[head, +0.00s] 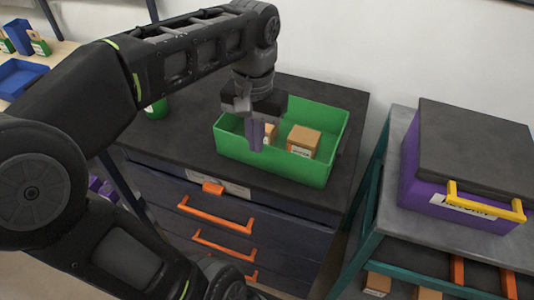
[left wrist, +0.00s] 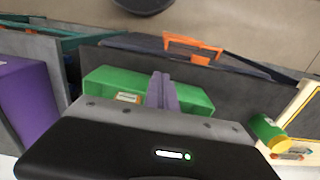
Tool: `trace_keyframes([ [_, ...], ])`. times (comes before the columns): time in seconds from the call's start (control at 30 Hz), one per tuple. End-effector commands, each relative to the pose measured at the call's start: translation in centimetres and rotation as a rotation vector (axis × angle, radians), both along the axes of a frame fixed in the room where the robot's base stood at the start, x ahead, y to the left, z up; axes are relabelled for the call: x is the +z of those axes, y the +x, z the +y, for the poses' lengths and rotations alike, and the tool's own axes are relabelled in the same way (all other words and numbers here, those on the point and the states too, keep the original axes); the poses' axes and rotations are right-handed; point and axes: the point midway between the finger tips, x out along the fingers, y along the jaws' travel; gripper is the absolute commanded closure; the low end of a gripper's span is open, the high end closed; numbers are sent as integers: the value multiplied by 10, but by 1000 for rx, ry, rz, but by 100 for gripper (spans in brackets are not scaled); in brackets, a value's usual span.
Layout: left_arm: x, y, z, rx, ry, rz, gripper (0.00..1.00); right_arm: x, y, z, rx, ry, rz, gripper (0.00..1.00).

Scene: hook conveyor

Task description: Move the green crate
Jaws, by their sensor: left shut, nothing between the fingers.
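The green crate (head: 322,172) stands on the dark top of a drawer cabinet (head: 345,100). Two brown boxes with white labels are inside it; the right one (head: 304,141) shows clearly and the other is partly hidden behind my fingers. My left gripper (head: 257,148) points down over the crate's left part, its purple-grey fingers shut together and empty, close to the front wall. I cannot tell whether they touch it. The left wrist view also shows the crate (left wrist: 105,80) behind the closed fingers (left wrist: 161,92). My right gripper is not in view.
A purple case (head: 425,190) with a dark lid and yellow handle sits on a grey-topped rack at the right. A green container with a yellow lid (left wrist: 268,130) stands left of the crate in the head view. Orange drawer handles (head: 215,213) stick out from the cabinet front.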

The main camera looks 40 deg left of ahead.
Motion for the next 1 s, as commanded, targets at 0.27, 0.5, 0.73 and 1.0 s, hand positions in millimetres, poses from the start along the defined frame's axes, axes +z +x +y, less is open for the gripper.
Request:
trace_keyframes([
  [0.27, -11, 0, 0, 0, -1, 2, 100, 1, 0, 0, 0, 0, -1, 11],
  [0.5, -47, -1, 0, 0, 0, 4, 100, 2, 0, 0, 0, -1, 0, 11],
  [0.73, -95, -1, 0, 0, -1, 5, 100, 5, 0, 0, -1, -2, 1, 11],
  [1.0, -99, 31, 9, -1, 0, 1, 100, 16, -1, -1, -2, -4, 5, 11],
])
